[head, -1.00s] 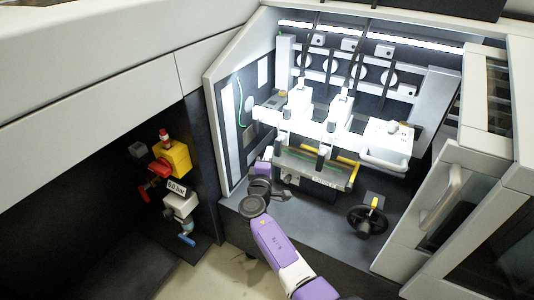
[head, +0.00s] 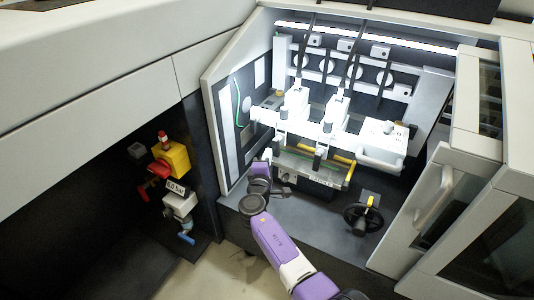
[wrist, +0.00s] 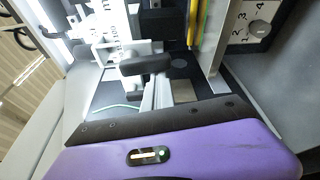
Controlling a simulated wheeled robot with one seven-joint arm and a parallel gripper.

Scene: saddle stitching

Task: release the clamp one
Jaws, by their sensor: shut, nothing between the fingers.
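Inside the lit machine bay, two white clamp units with dark handles stand side by side, a left one (head: 294,104) and a right one (head: 335,111). I cannot read which is numbered one. My gripper (head: 267,156) is at the bay's lower left, in front of and below the left unit. Its fingers are too small to make out there. In the wrist view my purple hand fills the bottom, and a black clamp handle (wrist: 146,64) on a grey-white mount is just beyond it, apart from the hand as far as I can tell.
A yellow-edged tray (head: 315,168) lies below the clamps. A black handwheel (head: 363,217) is at lower right. The bay's left wall (head: 232,135) is close to my arm. Yellow and red valves (head: 171,160) sit outside.

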